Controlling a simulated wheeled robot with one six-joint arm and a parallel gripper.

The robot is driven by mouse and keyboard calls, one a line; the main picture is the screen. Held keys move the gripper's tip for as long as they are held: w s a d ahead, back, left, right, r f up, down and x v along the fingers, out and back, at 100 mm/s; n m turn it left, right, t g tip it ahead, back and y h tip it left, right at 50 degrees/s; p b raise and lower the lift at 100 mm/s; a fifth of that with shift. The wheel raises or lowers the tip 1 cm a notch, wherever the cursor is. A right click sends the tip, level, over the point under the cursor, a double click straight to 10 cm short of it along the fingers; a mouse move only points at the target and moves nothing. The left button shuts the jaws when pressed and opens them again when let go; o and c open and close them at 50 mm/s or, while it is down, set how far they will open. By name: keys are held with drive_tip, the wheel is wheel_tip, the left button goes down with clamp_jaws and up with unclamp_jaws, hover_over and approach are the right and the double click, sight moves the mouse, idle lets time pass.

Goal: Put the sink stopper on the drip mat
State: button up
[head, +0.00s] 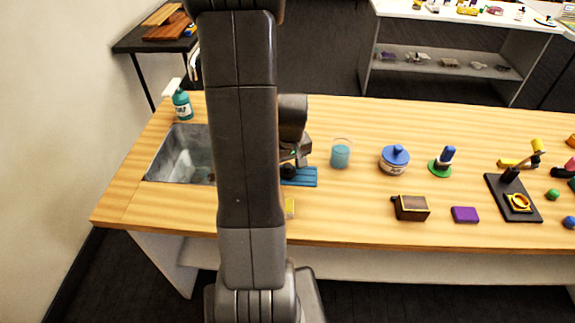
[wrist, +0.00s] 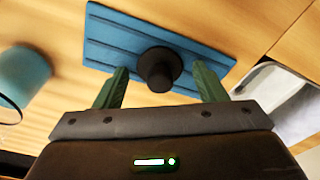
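The sink stopper (wrist: 160,68) is black and round with a knob. In the wrist view it appears to stand upright on the blue ribbed drip mat (wrist: 112,40), near the mat's edge closest to my gripper. In the head view the mat (head: 305,182) lies right of the sink, partly hidden by my arm, and a dark bit of the stopper (head: 288,172) shows on it. My gripper (wrist: 160,67) is open. Its green fingers are on either side of the stopper, with visible gaps to it.
The sink (head: 180,158) is left of my arm, with a soap bottle (head: 181,104) behind it. A glass of blue liquid (head: 340,153) stands just right of the mat. Farther right are a blue-lidded jar (head: 394,159) and a brown box (head: 410,207).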

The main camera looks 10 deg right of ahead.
sight(289, 175)
drive_tip(key=shift+r, duration=0.15)
wheel_tip(289, 175, up, 12)
drive_tip(key=s, duration=0.1)
drive_tip(key=shift+s+d+p, duration=0.15)
drive_tip(key=shift+s+p, duration=0.05)
drive_tip(key=shift+p, duration=0.1)
idle(0.3)
